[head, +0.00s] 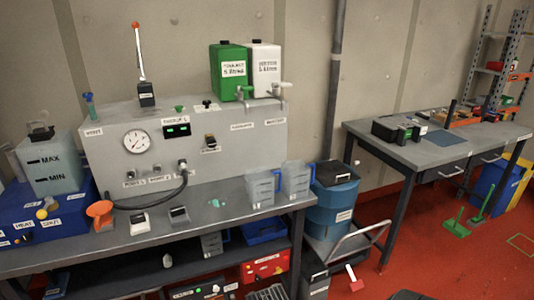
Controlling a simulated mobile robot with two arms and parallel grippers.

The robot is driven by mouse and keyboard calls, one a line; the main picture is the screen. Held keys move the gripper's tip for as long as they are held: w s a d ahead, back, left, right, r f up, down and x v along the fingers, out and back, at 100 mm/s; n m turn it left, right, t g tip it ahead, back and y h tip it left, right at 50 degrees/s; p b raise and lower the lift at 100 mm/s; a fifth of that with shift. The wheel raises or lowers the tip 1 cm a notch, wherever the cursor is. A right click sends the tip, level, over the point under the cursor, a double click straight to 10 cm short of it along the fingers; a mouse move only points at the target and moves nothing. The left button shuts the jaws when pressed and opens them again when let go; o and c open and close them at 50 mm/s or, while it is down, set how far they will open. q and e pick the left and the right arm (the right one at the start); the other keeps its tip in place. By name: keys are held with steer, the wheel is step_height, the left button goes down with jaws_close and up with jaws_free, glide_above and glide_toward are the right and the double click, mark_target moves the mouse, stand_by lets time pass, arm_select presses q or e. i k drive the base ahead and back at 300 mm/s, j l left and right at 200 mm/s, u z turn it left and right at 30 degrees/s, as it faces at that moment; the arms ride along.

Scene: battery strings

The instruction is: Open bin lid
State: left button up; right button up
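A round blue bin (325,217) with a white label stands between the grey bench and the far table. Its black lid (337,173) lies over the top and looks shut. The label is too small to read. The inside of the bin is hidden. Neither of my grippers can be made out in the head view.
A grey cart handle (368,233) and dark boxes (314,270) are close to the bin's front and base. Clear jugs (296,178) stand on the bench edge beside it. A table (400,152) stands to the right. Red floor (420,262) is open in front of it.

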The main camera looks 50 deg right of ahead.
mark_target(312, 268)
steer(key=z, duration=1.95)
